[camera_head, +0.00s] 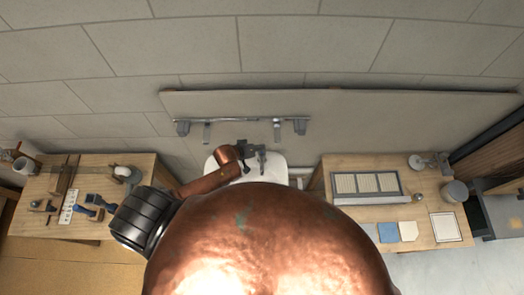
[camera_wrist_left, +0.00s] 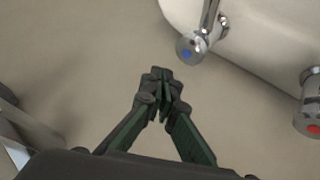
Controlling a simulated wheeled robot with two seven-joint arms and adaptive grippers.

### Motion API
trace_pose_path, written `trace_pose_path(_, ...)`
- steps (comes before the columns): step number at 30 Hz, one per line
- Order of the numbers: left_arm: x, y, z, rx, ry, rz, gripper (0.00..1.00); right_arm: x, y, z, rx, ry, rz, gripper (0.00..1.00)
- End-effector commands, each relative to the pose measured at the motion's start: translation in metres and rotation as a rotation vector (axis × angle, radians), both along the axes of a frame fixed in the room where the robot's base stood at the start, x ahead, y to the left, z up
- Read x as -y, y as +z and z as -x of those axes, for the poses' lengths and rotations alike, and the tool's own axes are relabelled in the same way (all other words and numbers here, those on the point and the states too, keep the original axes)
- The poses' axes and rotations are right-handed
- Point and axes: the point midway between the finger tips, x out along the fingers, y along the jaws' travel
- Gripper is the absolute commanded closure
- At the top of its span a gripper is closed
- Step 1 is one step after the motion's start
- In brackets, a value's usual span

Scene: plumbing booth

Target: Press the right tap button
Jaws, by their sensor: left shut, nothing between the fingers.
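The white basin (camera_head: 278,169) is against the wall in the head view, partly hidden by my own copper-coloured body. Its white edge also shows at the top right of the left wrist view (camera_wrist_left: 260,35). There a chrome tap with a blue button (camera_wrist_left: 191,48) is at the upper middle, and a chrome tap with a red button (camera_wrist_left: 312,122) is at the right edge, partly cut off. My left gripper (camera_wrist_left: 162,76) is shut and empty, below and left of the blue button and apart from both buttons. In the head view my left gripper (camera_head: 244,150) is over the basin. My right gripper is not in view.
A metal rail (camera_head: 240,121) is on the wall above the basin. A wooden table (camera_head: 30,221) with tools stands at the left. Another table (camera_head: 335,217) with a framed panel (camera_head: 368,188) and tiles stands at the right.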

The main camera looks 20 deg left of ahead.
Motion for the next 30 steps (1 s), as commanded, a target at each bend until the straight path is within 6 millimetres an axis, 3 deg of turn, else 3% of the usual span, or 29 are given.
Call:
trace_pose_path(9, 0.000, 0.026, 0.001, -0.001, -0.001, 0.000, 1.00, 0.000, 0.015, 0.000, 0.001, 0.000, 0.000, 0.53)
trace_pose_path(30, 0.000, 0.026, 0.000, 0.000, -0.001, -0.001, 1.00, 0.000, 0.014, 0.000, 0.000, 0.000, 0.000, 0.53)
